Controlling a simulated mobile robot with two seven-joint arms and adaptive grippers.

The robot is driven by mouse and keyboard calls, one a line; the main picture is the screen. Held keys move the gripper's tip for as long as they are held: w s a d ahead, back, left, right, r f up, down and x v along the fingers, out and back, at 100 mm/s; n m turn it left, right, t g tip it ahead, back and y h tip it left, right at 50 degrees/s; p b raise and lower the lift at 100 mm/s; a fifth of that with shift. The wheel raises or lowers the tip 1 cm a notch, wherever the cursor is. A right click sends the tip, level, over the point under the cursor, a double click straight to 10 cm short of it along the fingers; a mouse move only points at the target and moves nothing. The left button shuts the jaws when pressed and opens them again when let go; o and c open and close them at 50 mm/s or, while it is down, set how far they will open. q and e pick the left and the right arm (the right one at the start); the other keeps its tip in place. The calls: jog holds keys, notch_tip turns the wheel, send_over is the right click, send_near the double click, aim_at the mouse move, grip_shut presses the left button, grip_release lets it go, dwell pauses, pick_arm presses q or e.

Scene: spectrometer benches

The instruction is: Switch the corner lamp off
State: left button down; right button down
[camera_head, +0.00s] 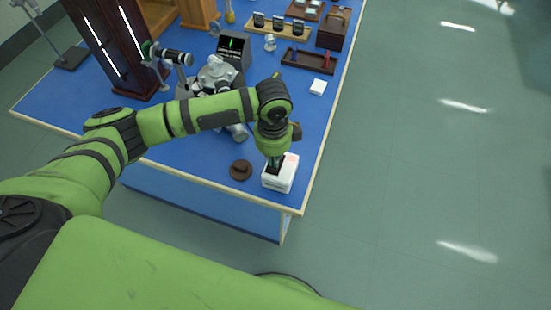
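A small white box (285,183) with a dark patch on top and a faint reddish spot stands near the front right corner of the blue bench. I cannot tell for sure whether it is the corner lamp or its switch box. My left gripper (275,165) points down onto the top of this box, at its dark part. Its fingers look close together, but they are small and partly hidden, so their opening is unclear. Whether they touch the box is also unclear. My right gripper is not in view.
A round brown item (241,170) lies left of the white box. A spectrometer (217,75), a dark display box (234,48), a tray (308,61), a white block (318,87) and a dark cabinet (107,45) stand farther back. The floor (430,170) at right is clear.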

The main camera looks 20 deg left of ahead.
pick_arm(q)
jog(key=shift+f+b, duration=0.3)
jog(key=shift+f, duration=0.5)
jog(key=shift+s+r, duration=0.1)
jog(key=shift+r+p, duration=0.85)
jog(key=shift+p, duration=0.25)
notch_tip(320, 180, up, 5)
jog(key=p, duration=0.6)
jog(key=shift+r, duration=0.15)
